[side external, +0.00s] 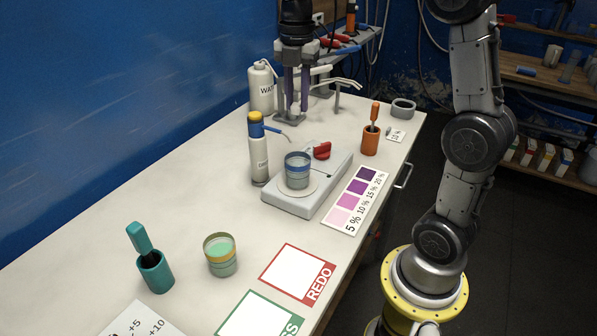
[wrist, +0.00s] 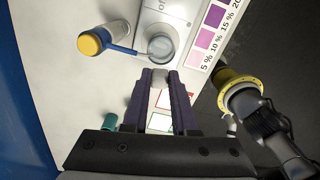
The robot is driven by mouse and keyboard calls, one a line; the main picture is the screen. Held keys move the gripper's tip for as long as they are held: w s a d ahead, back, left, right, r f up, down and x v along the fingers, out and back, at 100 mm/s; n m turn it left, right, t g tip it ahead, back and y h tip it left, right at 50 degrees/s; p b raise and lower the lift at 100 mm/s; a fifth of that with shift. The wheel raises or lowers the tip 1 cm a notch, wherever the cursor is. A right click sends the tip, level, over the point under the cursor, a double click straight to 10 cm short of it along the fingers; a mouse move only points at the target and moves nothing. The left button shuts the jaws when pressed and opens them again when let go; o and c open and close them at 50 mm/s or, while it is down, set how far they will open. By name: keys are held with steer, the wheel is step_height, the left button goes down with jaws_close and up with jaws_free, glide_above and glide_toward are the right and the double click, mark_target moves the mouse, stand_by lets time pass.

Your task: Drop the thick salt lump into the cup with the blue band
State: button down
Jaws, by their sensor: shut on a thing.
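The cup with the blue band (side external: 297,171) stands upright on the round plate of a grey-white device, and it also shows in the wrist view (wrist: 160,47). My gripper (side external: 293,112) points down on purple fingers, above the table and toward the back of the device. In the wrist view, my gripper (wrist: 160,80) is shut on a small whitish lump (wrist: 159,77), which appears to be the salt lump. In that view the lump appears just below the cup, with a gap between them. The side view does not show the lump clearly.
A yellow-capped bottle (side external: 257,150) with a thin spout stands close left of the cup. A white bottle (side external: 262,90) is behind. A yellow-banded cup (side external: 220,258) and teal holder (side external: 155,272) stand at front left. A colour chart (side external: 357,200) and orange holder (side external: 370,142) are right.

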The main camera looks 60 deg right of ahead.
step_height(320, 180, down, 7)
steer(key=d, duration=0.1)
steer(key=shift+s+d+m, duration=0.2)
steer(key=shift+d+m, duration=0.1)
stand_by(0.4)
steer(key=c, duration=0.6)
jaws_free()
steer(key=shift+r, duration=0.15)
step_height(320, 180, up, 14)
steer(key=shift+f, duration=0.15)
